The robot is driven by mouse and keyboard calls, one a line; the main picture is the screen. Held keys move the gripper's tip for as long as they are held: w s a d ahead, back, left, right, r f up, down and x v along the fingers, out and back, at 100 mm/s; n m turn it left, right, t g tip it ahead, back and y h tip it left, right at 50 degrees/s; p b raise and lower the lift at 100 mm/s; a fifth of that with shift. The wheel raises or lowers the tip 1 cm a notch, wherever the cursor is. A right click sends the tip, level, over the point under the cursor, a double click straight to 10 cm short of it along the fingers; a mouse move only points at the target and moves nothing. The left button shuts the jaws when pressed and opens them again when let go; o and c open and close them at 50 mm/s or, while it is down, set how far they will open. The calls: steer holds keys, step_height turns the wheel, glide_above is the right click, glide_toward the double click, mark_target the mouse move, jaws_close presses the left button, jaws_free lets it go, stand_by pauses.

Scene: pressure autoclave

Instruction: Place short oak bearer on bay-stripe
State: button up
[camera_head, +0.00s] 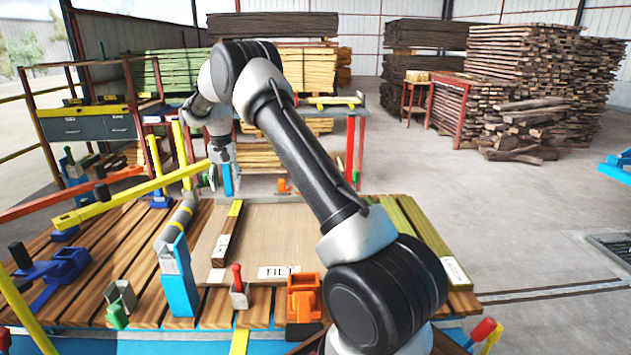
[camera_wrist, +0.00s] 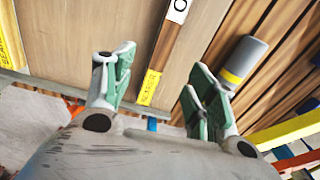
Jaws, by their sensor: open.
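A narrow brown wooden bar, which looks like the short oak bearer (camera_head: 229,231), lies on the pale board (camera_head: 268,236) of the workbench. It has a yellow label at its far end and a white label near its near end. In the wrist view the bar (camera_wrist: 167,47) runs between my fingers, its yellow-labelled end nearest them. My gripper (camera_head: 222,178) is open and empty beyond the bar's far end; its two green-padded fingers (camera_wrist: 161,75) are spread. A yellow stripe (camera_head: 240,342) shows at the bench's front edge; I cannot tell whether it is the bay-stripe.
A grey cylinder with a yellow band (camera_wrist: 243,62) lies beside the bar. A blue upright (camera_head: 178,280), a red-handled block (camera_head: 238,290) and an orange block (camera_head: 304,297) stand near the front. Greenish planks (camera_head: 425,238) lie at the right. Yellow rails cross the left side.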

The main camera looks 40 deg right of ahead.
steer(key=s+d+r+n+t, duration=0.2)
steer(key=s+r+n, duration=0.1)
steer(key=s+r, duration=2.1)
steer(key=s+f+n+t, duration=0.1)
steer(key=s+f, duration=0.1)
steer(key=s, duration=1.1)
steer(key=s+f+n+t, duration=0.1)
steer(key=s+f+n, duration=0.1)
steer(key=s, duration=1.2)
steer(key=shift+d+f, duration=0.35)
steer(key=shift+d, duration=0.05)
steer(key=shift+w, duration=0.1)
